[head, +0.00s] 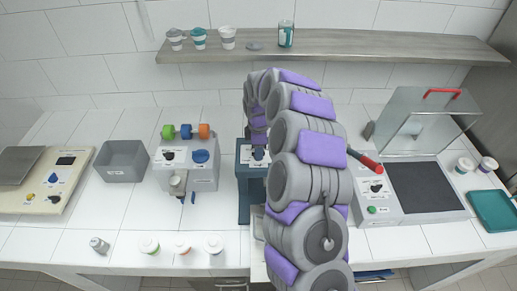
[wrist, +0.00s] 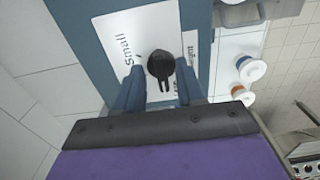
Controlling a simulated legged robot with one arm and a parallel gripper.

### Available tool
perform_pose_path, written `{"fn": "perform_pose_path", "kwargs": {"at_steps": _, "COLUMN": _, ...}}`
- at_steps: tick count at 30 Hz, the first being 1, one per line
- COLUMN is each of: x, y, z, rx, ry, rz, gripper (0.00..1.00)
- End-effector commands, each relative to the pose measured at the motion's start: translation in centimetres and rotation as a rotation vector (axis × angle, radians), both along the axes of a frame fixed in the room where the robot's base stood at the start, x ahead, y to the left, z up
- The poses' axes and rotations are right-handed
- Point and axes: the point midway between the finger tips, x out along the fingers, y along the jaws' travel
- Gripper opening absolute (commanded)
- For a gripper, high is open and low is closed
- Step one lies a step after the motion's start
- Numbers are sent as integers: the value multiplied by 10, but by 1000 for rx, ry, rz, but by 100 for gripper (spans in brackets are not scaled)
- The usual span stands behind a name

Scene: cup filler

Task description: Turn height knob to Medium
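The height knob (wrist: 161,68) is a black pointer knob on a white label (wrist: 118,37) on the blue cup filler, in the wrist view. The label reads "Small" on the left; a second word at the right is partly covered. My gripper (wrist: 158,100) has its two blue fingers apart, one on each side of the knob, with gaps showing between. In the head view the blue cup filler (head: 244,180) stands at the middle of the counter, and my arm covers much of it. The knob (head: 258,154) shows small there beside my arm.
A grey machine (head: 203,178) with coloured knobs and a grey bin (head: 122,160) stand to the left. A press with a red handle (head: 443,92) stands to the right. Several small cups line the counter's front edge. A shelf (head: 350,45) with cups runs along the wall.

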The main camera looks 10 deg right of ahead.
Motion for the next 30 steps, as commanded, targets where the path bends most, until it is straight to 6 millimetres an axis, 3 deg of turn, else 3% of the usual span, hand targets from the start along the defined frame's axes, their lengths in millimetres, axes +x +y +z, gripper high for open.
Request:
{"fn": "perform_pose_path", "kwargs": {"at_steps": 3, "x": 0, "y": 0, "z": 0, "rx": 0, "ry": 0, "rz": 0, "gripper": 38}}
{"fn": "perform_pose_path", "kwargs": {"at_steps": 15, "x": 0, "y": 0, "z": 0, "rx": 0, "ry": 1, "rz": 0, "gripper": 0}}
{"fn": "perform_pose_path", "kwargs": {"at_steps": 30, "x": 1, "y": 0, "z": 0, "rx": 0, "ry": -1, "rz": -42, "gripper": 0}}
